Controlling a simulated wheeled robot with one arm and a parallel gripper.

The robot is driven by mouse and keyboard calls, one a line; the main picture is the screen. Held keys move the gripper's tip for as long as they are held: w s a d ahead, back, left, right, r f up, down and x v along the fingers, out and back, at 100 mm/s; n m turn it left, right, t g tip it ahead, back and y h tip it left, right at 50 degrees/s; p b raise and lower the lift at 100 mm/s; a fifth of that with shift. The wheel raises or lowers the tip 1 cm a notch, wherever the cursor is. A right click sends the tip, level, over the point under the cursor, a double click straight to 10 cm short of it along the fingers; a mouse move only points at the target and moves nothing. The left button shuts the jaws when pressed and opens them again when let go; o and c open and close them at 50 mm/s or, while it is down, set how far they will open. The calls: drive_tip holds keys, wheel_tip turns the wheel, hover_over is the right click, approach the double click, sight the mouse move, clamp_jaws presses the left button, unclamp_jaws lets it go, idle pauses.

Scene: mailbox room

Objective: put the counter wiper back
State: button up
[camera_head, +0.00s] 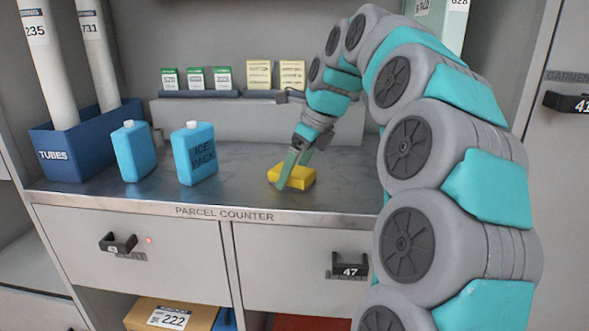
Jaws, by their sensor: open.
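A yellow block (299,179), perhaps the counter wiper, lies on the steel parcel counter (235,195), right of the ice packs. My gripper (284,176) reaches down to it from the upper right, with its jaws open. One greenish finger crosses in front of the block; the other is hard to make out. I cannot tell whether the fingers touch the block.
Two blue ice packs (195,154) stand on the counter left of my gripper, and a blue TUBES bin (68,155) stands at the far left. Green and yellow cards (195,78) line the back ledge. My arm hides the counter's right end. Shut drawers (130,250) lie below.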

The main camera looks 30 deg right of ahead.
drive_tip(key=v, duration=1)
drive_tip(key=shift+w+r+p, duration=0.1)
drive_tip(key=shift+r+p, duration=0.1)
drive_tip(key=shift+p, duration=0.1)
drive_tip(key=shift+p+v, duration=0.8)
drive_tip(key=shift+v, duration=0.1)
drive_tip(key=shift+a, duration=0.1)
drive_tip(key=s+a+f+n, duration=0.1)
drive_tip(key=a+f+n, duration=0.1)
drive_tip(key=s+a+f+n+g, duration=0.1)
drive_tip(key=a+f+n, duration=0.1)
drive_tip(key=a, duration=0.1)
drive_tip(key=s+a+f+n, duration=0.1)
drive_tip(key=a+f+n, duration=0.1)
drive_tip(key=a+n, duration=0.1)
drive_tip(key=shift+s+a+f+g, duration=0.1)
drive_tip(key=shift+s+f+g, duration=0.1)
drive_tip(key=shift+s+g, duration=0.15)
drive_tip(key=s+a+f+n+g+h, duration=0.1)
drive_tip(key=s+a+f+n, duration=0.3)
drive_tip(key=s+f+n, duration=0.7)
drive_tip(key=s+a+f+n+g+h, duration=0.1)
drive_tip(key=s+a+f+n+g, duration=0.2)
drive_tip(key=s+f+n, duration=0.8)
drive_tip(key=s+a+f, duration=0.1)
drive_tip(key=s+a, duration=0.1)
drive_tip(key=s, duration=0.1)
drive_tip(key=shift+a+f+h, duration=0.3)
